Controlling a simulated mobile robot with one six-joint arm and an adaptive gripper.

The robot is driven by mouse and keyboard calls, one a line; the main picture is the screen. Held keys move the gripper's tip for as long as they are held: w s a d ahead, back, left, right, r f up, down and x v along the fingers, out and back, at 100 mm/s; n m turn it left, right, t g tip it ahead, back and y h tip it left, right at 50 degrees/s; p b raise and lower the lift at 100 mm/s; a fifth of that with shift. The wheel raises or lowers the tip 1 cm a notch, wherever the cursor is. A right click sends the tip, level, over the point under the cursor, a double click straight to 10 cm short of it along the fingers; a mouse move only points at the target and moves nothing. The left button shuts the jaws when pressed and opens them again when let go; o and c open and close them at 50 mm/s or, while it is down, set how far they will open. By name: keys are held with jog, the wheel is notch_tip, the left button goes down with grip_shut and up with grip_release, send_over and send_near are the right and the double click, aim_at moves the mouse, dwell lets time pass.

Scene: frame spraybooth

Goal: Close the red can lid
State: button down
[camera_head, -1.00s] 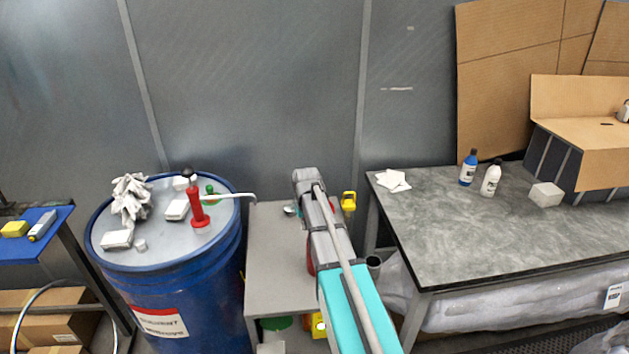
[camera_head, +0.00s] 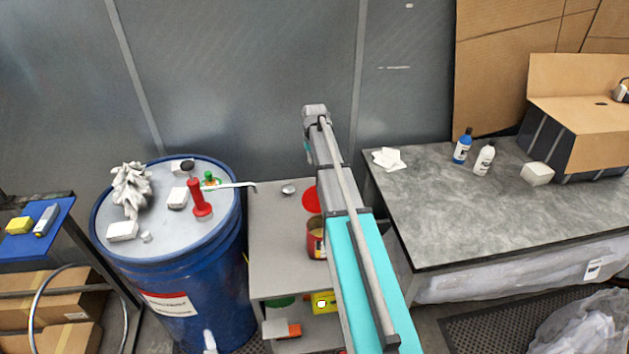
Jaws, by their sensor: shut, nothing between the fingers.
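The red can (camera_head: 315,250) stands on the small grey table, partly hidden on its right by my arm. Its top looks open, with a pale yellowish inside showing. The red lid (camera_head: 310,200) is raised behind the can, apart from most of the rim, and my arm covers its right part. Whether a hinge joins them is hidden. My arm reaches up and away past the can's right side, its grey far end above the table against the wall. No gripper fingers can be made out there.
A blue drum (camera_head: 180,275) with gloves, white boxes and a red-handled tool stands left of the small table (camera_head: 275,235). A thin white rod overhangs the table's left side. A grey worktable (camera_head: 450,215) with bottles stands close on the right. The small table's left part is mostly clear.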

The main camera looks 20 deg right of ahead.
jog(key=shift+f, duration=0.2)
notch_tip(320, 180, down, 9)
jog(key=s+b, duration=0.2)
jog(key=b, duration=0.7)
jog(key=shift+s+a+r, duration=0.2)
jog(key=shift+s, duration=0.15)
dwell(0.4)
jog(key=shift+a, duration=0.25)
